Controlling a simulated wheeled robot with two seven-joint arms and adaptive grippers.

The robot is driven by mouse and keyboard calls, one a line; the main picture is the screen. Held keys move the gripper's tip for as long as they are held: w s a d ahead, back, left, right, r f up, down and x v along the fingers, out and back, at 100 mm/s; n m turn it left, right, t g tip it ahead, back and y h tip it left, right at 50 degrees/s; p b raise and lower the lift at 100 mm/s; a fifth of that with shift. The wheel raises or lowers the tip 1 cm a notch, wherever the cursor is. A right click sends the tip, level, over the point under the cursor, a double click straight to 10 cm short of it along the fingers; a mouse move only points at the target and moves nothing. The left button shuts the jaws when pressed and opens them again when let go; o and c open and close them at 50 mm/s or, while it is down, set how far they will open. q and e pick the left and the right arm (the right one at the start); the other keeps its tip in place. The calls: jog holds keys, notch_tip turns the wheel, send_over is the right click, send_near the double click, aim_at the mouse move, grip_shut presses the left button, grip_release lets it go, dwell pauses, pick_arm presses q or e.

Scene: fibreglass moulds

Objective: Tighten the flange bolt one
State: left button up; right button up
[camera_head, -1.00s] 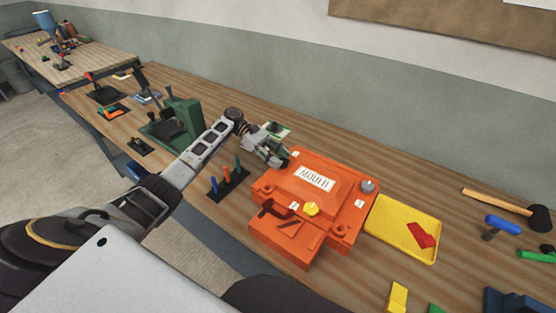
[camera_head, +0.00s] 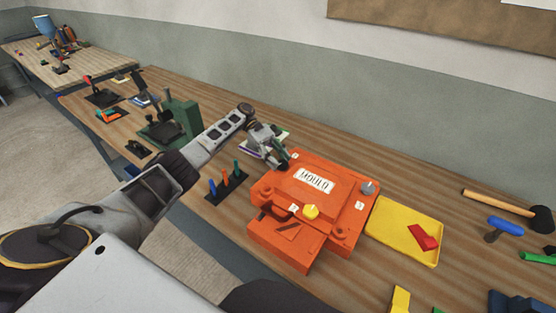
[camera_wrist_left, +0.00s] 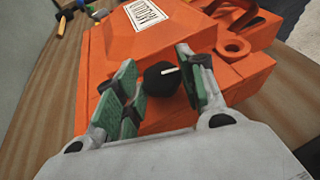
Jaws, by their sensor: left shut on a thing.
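The orange mould (camera_head: 325,179) with a white "MOULD" label stands on the wooden bench. My left gripper (camera_head: 280,161) is at its far left corner. In the left wrist view a round black knob (camera_wrist_left: 161,78) with a white mark sits between the green finger pads of this gripper (camera_wrist_left: 160,88), which is shut on it. In the head view the fingers hide this knob. A yellow knob (camera_head: 310,212) is at the mould's near side and a grey knob (camera_head: 369,187) at its right corner. My right gripper is not in view.
A yellow tray (camera_head: 390,238) with a red piece (camera_head: 423,237) lies right of the mould. A black rack (camera_head: 225,187) with several coloured-handled tools stands left. A green machine (camera_head: 180,118) is farther left. A mallet (camera_head: 505,204) lies at the right.

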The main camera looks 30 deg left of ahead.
pick_arm(q)
jog(key=shift+w+r+m+g, duration=0.15)
jog(key=shift+m+g, duration=0.15)
jog(key=shift+g, duration=0.2)
dwell(0.3)
jog(key=o, duration=1)
notch_tip(320, 180, up, 10)
dwell(0.4)
